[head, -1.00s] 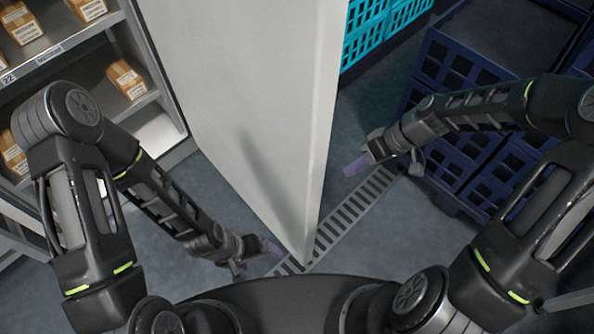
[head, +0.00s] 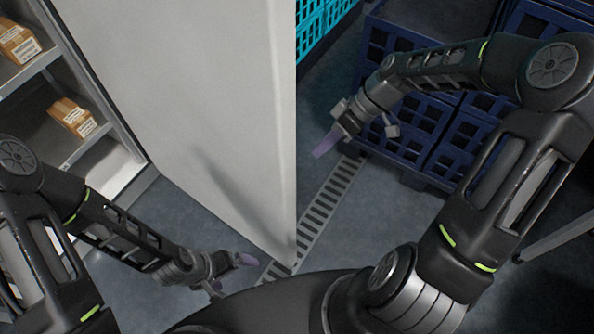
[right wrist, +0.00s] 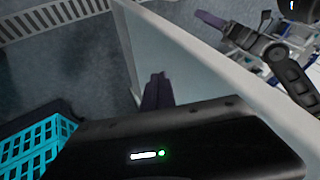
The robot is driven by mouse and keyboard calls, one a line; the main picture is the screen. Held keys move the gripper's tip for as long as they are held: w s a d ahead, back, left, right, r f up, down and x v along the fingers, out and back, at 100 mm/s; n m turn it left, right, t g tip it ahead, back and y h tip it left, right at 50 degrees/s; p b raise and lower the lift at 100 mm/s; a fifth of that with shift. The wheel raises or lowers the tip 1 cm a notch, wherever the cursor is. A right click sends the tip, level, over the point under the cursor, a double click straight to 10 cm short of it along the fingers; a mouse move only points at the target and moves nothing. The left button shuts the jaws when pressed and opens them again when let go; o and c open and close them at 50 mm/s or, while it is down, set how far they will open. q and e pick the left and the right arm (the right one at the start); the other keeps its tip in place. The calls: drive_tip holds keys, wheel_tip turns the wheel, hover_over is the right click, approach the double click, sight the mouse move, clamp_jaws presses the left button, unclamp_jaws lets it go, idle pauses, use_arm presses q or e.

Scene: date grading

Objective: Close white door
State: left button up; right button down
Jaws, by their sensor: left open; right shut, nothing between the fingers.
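The white door (head: 190,90) stands upright in the middle of the head view, its near edge close in front of me. In the right wrist view the door (right wrist: 215,65) runs diagonally behind my right fingers. My left gripper (head: 228,275) is low on the left side of the door, open and empty, apart from the near edge as far as I can tell. My right gripper (head: 328,140) is on the right side of the door, shut with nothing in it. Its fingers show in the right wrist view (right wrist: 156,92). The door's hinge side is hidden.
A shelf with brown boxes (head: 72,117) stands at the left. Dark blue crates (head: 430,130) are stacked at the right, close to my right arm. Turquoise crates (head: 318,28) stand behind the door. A floor drain grate (head: 325,205) runs beside the door's lower edge.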

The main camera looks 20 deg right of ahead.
drive_tip(key=s+a+f+p, duration=0.1)
drive_tip(key=s+a+f, duration=0.1)
drive_tip(key=a+f, duration=0.3)
drive_tip(key=shift+s+a, duration=0.15)
drive_tip(key=shift+a, duration=0.9)
